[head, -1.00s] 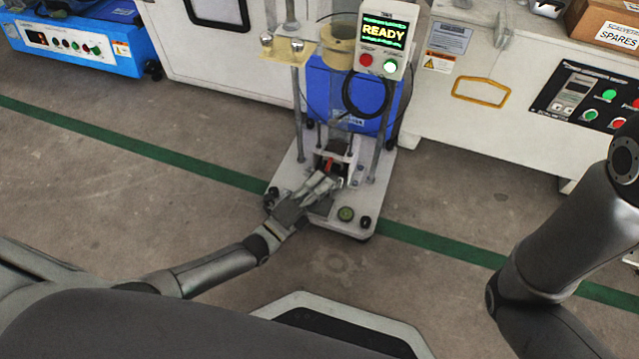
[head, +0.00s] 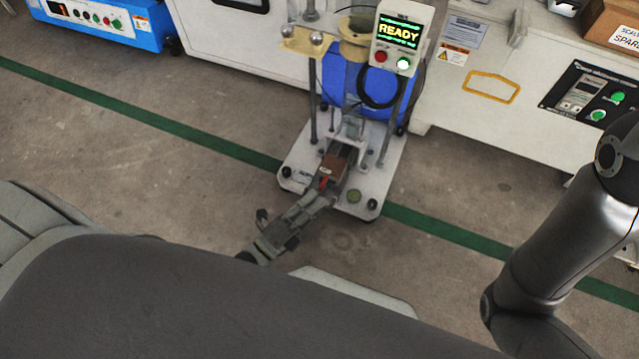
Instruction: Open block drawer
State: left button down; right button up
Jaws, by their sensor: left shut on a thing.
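The testing machine stands on a white base plate (head: 376,178), with metal posts and a display reading READY (head: 399,30). The block drawer (head: 334,168) is at the low front of the machine, drawn out toward me. A reddish-brown block with a bright red part shows in it. My left gripper (head: 322,193) is shut on the drawer's front end, probably its handle; the fingers hide the exact contact. My right arm shows at the right, but its gripper is out of view.
A blue unit (head: 355,80) stands behind the posts. White cabinets line the back. A green floor line (head: 150,120) crosses open floor on both sides.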

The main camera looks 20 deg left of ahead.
pick_arm(q)
jog(key=c, duration=1.9)
grip_release()
jog(key=shift+o, duration=0.2)
jog(key=v, duration=1.2)
jog(key=shift+s+f, duration=0.1)
jog(key=shift+s, duration=0.05)
